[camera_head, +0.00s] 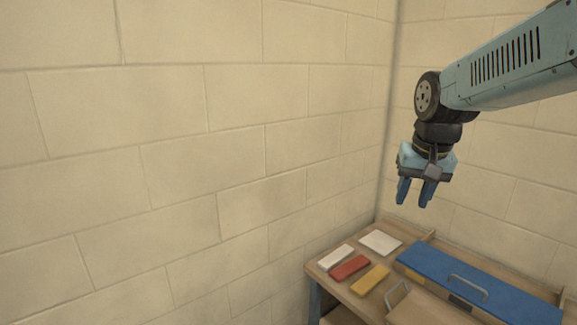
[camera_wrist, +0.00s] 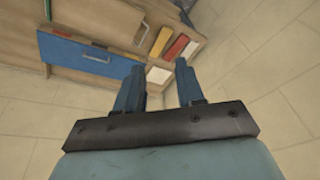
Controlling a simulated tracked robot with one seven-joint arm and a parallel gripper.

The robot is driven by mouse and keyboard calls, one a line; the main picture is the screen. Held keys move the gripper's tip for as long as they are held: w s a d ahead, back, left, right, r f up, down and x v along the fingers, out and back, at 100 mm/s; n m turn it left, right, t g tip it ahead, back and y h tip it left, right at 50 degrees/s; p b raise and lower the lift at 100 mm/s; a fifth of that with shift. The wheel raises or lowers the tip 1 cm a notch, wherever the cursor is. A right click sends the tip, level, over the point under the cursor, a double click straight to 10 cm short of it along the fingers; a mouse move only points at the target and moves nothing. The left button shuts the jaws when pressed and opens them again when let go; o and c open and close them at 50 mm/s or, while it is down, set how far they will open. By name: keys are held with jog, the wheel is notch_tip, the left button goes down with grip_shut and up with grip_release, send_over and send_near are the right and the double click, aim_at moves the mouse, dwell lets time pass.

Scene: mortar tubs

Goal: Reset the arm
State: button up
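My gripper (camera_head: 415,192) hangs in the air above the workbench in the head view, fingers pointing down. In the wrist view my gripper (camera_wrist: 160,82) shows two blue fingers spread apart with a gap between them. Nothing is held in the gap. My arm (camera_head: 510,70) reaches in from the upper right of the head view, in front of the wall.
The wooden bench (camera_head: 325,265) stands in the wall corner. Air around my gripper is clear.

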jog(key=s+a+n+t, duration=0.2)
jog(key=s, duration=0.9)
jog(key=shift+s+r+n+t, duration=0.15)
jog(key=shift+n+t, duration=0.15)
